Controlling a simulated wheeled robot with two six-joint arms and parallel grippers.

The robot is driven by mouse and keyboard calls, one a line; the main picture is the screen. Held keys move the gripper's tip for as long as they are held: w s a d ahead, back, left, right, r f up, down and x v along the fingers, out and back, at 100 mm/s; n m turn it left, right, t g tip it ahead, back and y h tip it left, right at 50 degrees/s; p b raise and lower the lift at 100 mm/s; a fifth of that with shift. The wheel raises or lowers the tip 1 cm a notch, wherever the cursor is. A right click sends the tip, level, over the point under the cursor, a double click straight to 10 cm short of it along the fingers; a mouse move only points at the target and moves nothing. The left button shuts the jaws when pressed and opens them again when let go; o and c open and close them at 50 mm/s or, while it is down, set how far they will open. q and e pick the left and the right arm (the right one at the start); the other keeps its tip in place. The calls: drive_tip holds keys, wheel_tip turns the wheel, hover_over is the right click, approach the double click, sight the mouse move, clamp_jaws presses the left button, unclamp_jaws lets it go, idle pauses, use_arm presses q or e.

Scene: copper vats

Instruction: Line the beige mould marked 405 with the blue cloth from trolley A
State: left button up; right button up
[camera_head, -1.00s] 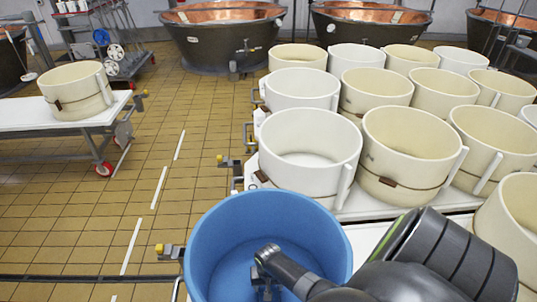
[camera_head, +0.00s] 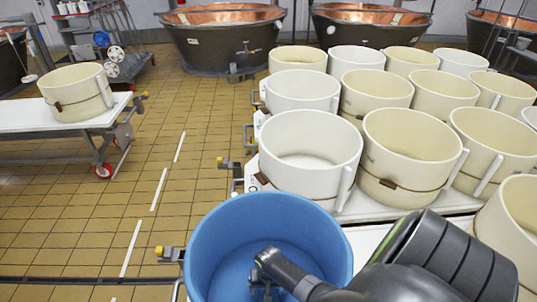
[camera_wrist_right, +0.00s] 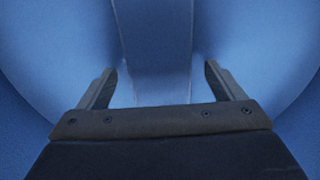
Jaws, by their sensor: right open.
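A large round blue tub (camera_head: 215,240) stands at the bottom middle of the head view. My right arm reaches over its rim, and my right gripper (camera_head: 264,293) is down inside it. In the right wrist view the right gripper (camera_wrist_right: 160,72) is open, fingers apart. A vertical blue band (camera_wrist_right: 153,40) shows between and beyond the fingers; I cannot tell whether they touch it, or whether it is cloth or tub. Several beige moulds, such as one near the middle (camera_head: 412,135), stand on the right. I cannot read 405 on any. My left gripper is not in view.
White moulds (camera_head: 310,135) stand among the beige ones, close behind the tub. A trolley with a white top (camera_head: 25,116) carries a single beige mould (camera_head: 75,92) at the left. Copper vats (camera_head: 222,42) line the back. Tiled floor (camera_head: 190,135) is clear between.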

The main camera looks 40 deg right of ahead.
wheel_tip(320, 180, up, 17)
drive_tip(key=p, duration=0.2)
drive_tip(key=shift+p, duration=0.35)
drive_tip(key=shift+r, duration=0.1)
